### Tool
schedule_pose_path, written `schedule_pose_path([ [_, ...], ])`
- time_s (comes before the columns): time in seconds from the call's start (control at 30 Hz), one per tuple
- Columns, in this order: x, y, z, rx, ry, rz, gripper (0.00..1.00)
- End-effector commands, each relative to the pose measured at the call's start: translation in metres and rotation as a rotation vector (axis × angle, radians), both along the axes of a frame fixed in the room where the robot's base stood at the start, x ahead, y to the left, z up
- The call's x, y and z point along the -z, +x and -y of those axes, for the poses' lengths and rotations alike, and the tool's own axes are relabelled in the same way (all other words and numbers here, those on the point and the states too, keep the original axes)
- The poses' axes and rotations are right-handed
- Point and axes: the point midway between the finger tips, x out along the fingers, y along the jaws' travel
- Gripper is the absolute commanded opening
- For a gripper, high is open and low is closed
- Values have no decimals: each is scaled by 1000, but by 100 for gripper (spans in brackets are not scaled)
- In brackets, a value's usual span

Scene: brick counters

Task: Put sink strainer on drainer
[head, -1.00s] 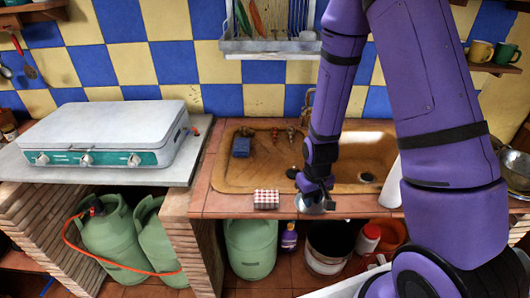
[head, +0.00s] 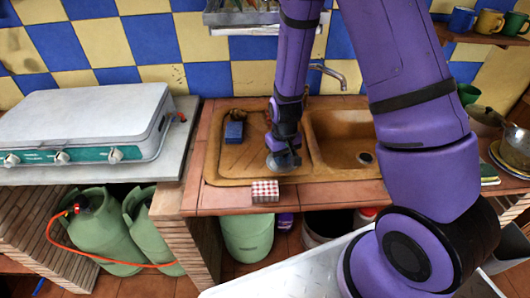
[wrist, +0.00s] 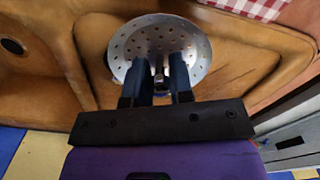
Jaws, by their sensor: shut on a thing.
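The sink strainer (wrist: 150,38) is a round, perforated metal disc. In the head view it shows as a small grey disc (head: 284,162) below my gripper. My gripper (wrist: 160,85) is shut on the strainer's central knob. The drainer (head: 234,160) is the brown, shallow left part of the sink unit. The gripper and strainer are over its right front part, near the divider to the basin. In the wrist view the drainer (wrist: 95,35) lies behind the strainer. I cannot tell whether the strainer touches it.
The sink basin (head: 338,128) with its drain hole is to the right. A blue sponge (head: 234,132) lies at the back of the drainer. A camping stove (head: 85,125) is at left.

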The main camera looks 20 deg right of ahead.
Motion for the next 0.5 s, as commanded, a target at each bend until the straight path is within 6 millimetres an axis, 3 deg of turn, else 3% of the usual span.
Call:
schedule_pose_path([
  [0.23,5,48,-19,-3,0,1,0],
  [0.5,7,66,-26,-1,0,0,0],
])
